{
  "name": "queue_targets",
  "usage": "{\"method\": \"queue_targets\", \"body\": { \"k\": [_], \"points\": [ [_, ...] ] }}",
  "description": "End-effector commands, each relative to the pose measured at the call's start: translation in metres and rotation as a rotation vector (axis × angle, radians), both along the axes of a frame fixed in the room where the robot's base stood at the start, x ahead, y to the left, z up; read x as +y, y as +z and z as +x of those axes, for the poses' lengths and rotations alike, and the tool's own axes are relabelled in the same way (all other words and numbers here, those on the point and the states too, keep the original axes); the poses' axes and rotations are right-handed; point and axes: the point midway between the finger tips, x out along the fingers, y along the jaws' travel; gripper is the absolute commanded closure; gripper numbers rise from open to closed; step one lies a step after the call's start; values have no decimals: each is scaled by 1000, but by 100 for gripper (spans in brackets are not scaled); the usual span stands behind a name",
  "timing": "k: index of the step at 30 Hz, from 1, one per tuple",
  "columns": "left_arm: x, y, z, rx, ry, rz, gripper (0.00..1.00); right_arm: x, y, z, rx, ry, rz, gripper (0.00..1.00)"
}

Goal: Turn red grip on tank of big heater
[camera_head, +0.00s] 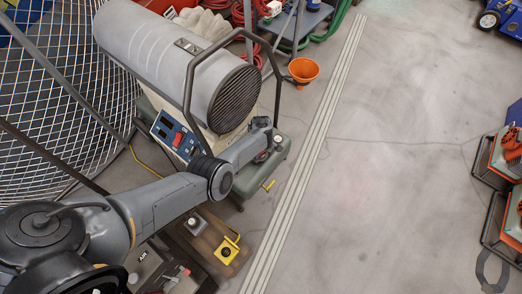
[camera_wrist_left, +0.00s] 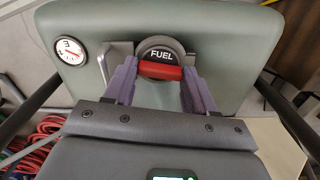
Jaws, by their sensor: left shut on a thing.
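The big heater (camera_head: 165,55) has a grey barrel with a dark front grille and stands on a grey-green tank (camera_head: 275,175). In the left wrist view, the tank (camera_wrist_left: 225,45) carries a round dark cap marked FUEL (camera_wrist_left: 160,47) with a red grip (camera_wrist_left: 158,71) across it. The red grip lies level in this picture. My left gripper (camera_wrist_left: 160,76) has its purple fingers at the two ends of the red grip and is shut on it. In the head view, my left gripper (camera_head: 274,145) is over the tank's top, and its fingertips are hard to see. My right gripper is not in view.
A dial gauge (camera_wrist_left: 70,50) and a metal handle (camera_wrist_left: 103,62) are beside the cap. A dark tubular frame (camera_head: 188,90) rises around the heater. An orange funnel (camera_head: 303,70) stands behind the tank. A yellow-handled item (camera_head: 228,250) lies in front.

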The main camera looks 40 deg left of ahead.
Motion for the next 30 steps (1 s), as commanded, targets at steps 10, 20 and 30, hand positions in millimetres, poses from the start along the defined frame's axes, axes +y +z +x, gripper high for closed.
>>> {"method": "queue_targets", "body": {
  "k": [10, 20, 30],
  "points": [
    [0, -1, 0, 0, 151, 0, 75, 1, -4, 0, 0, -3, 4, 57],
    [1, -1, -1, 1, 181, 1, 75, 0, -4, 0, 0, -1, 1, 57],
    [1, -1, -1, 1, 180, 1, 30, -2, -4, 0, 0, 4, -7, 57]
  ]
}}
